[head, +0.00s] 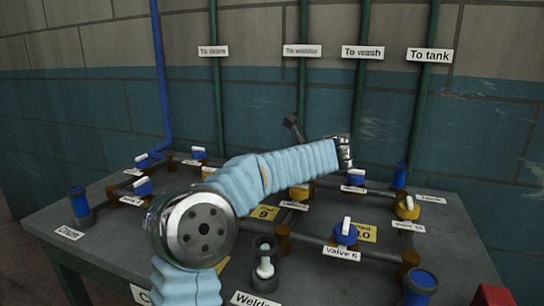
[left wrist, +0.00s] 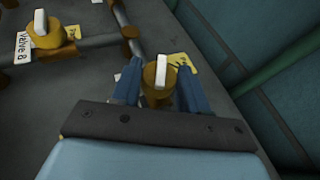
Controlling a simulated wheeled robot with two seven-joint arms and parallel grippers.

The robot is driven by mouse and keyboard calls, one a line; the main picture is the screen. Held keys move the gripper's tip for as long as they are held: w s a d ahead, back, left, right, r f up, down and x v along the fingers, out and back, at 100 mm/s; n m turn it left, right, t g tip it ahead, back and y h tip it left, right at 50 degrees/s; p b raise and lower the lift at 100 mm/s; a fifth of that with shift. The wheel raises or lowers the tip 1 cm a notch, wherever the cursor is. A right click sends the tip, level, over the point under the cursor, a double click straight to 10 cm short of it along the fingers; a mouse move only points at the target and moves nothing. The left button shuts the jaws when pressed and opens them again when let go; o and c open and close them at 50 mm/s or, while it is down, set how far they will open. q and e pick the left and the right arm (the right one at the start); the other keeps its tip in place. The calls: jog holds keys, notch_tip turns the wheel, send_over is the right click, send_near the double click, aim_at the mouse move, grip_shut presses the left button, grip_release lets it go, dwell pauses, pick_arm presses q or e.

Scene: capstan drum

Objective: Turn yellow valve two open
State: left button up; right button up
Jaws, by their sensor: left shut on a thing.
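In the left wrist view my left gripper (left wrist: 158,82) has its two blue fingers on either side of a yellow valve (left wrist: 155,97) with a white handle, shut on it. A yellow tag lies behind this valve; its text and the valve's number cannot be read. Another yellow valve (left wrist: 45,34) with a white handle stands to the left, beside a label reading Valve 8. Yellow valves also show there at the middle (head: 299,192) and right (head: 408,208). My right gripper is not in view.
The grey table (head: 110,245) carries dark pipes and several blue valves, including Valve 6 (head: 345,233). Green pipes (head: 360,100) and a blue pipe (head: 160,80) run up the wall. The wall is close behind the gripper. A grey-and-white fitting (head: 265,262) stands near the front.

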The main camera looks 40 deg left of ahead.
pick_arm(q)
jog(key=shift+w+n+g, duration=0.1)
jog(key=shift+n+g, duration=0.5)
jog(key=shift+g, duration=0.1)
jog(key=shift+f, duration=0.1)
jog(key=o, duration=1)
jog(key=shift+o, duration=0.2)
jog(key=w+v, duration=0.1)
jog(key=v, duration=1.3)
jog(key=shift+s, duration=0.45)
